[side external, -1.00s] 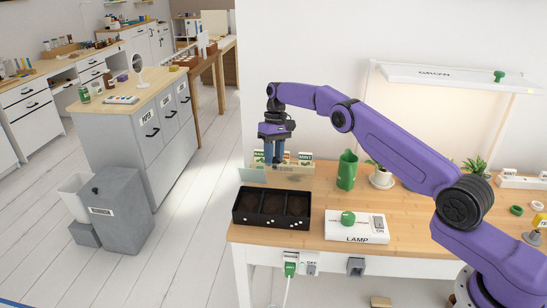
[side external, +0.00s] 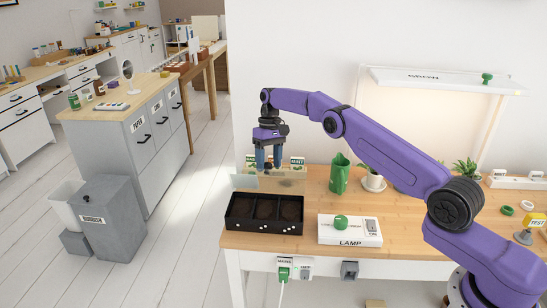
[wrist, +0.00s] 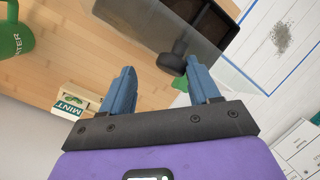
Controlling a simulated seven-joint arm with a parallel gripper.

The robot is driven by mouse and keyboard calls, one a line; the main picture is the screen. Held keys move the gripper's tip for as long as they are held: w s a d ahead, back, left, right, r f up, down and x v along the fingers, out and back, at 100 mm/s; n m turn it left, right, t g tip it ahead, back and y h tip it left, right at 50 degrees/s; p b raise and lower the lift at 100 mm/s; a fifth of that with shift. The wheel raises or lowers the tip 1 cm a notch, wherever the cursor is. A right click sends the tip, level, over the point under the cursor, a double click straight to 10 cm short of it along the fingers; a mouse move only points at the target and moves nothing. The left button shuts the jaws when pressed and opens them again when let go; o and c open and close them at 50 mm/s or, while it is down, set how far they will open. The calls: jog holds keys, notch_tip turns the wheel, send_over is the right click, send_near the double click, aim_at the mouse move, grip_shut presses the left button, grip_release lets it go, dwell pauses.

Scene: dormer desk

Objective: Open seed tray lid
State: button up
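The black seed tray (side external: 240,222) sits at the desk's left front, with dark soil in its three compartments. Its clear lid (side external: 246,183) stands raised along the tray's back side, tilted up off the compartments. In the wrist view the lid (wrist: 150,15) is a see-through panel with a black knob (wrist: 172,60) near its edge. My gripper (side external: 268,168) is above and behind the tray, pointing down at the lid. In the wrist view my gripper (wrist: 160,66) is open, with its blue fingers apart. The knob lies beyond the fingertips, nearer the right finger, and is not clamped.
A white lamp switch box (side external: 350,231) is right of the tray. Seed packets (wrist: 72,104) stand close behind the fingers. Open floor lies left of the desk.

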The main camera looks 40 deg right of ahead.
jog(key=s+r, duration=1.3)
jog(key=s, duration=0.1)
dwell(1.0)
jog(key=shift+d, duration=0.1)
jog(key=w+a+f+t+h, duration=0.25)
jog(key=w+a, duration=0.35)
jog(key=a, duration=0.3)
notch_tip(320, 180, down, 17)
jog(key=shift+d+f, duration=0.15)
jog(key=shift+f, duration=0.05)
